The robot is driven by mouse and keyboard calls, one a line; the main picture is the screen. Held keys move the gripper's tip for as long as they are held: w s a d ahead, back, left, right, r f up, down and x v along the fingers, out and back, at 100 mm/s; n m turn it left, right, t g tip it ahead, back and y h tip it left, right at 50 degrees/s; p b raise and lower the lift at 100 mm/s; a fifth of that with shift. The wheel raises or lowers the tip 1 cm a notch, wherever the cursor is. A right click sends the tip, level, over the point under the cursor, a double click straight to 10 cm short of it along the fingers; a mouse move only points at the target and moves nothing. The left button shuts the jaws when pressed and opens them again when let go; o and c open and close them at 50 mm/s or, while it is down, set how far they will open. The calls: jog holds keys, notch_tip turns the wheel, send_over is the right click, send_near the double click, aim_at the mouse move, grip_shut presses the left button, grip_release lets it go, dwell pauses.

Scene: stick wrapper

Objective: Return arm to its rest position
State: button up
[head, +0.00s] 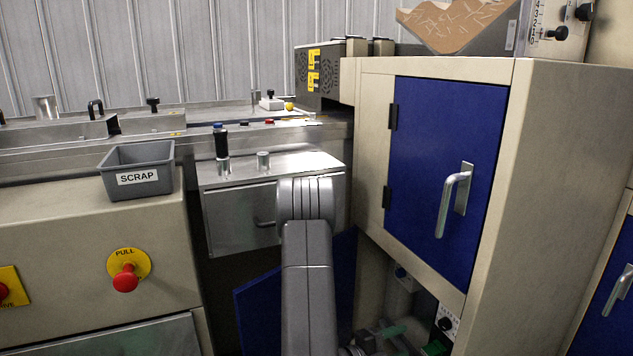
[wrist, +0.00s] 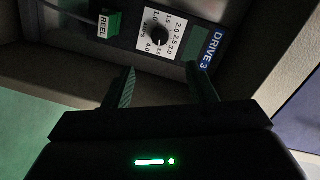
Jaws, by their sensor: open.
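My grey arm (head: 307,270) reaches down in the lower middle of the head view. Its lower end drops toward the open space under the blue-doored cabinet, where the gripper is hard to make out. In the wrist view my gripper (wrist: 164,84) shows two dark, ridged fingers standing apart with nothing between them. Beyond the fingertips is a panel with a black dial knob (wrist: 159,38) on a white scale. A blue "DRIVE 3" label (wrist: 213,50) is to its right and a green "REEL" block (wrist: 108,26) to its left. The fingers appear clear of the knob.
A closed blue door (head: 430,150) with a metal handle (head: 455,200) is right of my arm. A lower blue panel (head: 258,305) stands behind my arm. A grey scrap bin (head: 140,182) and red pull button (head: 125,280) are left. A steel drawer box (head: 240,225) is close behind my arm.

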aim_at(441, 325)
jog(key=b+x, duration=0.3)
jog(key=x, duration=1)
jog(key=shift+f, duration=0.15)
jog(key=n, duration=0.1)
jog(key=n+p, duration=0.1)
jog(key=n, duration=0.2)
jog(key=shift+w+r+n+g, duration=0.1)
jog(key=shift+r+n+g, duration=0.15)
jog(key=shift+n+g, duration=0.05)
jog(key=n+p, duration=0.4)
jog(key=p, duration=0.1)
jog(key=shift+r+g, duration=0.1)
jog(key=shift+g, duration=0.2)
jog(key=n+p, duration=0.5)
jog(key=p, duration=0.1)
jog(key=shift+n+h, duration=0.3)
jog(key=n+p, duration=0.2)
jog(key=p, duration=0.1)
jog(key=shift+n+g+h, duration=0.3)
jog(key=shift+n, duration=0.1)
jog(key=shift+f+n+p, duration=0.3)
jog(key=shift+n+p, duration=0.15)
jog(key=shift+n, duration=0.25)
jog(key=shift+a, duration=0.1)
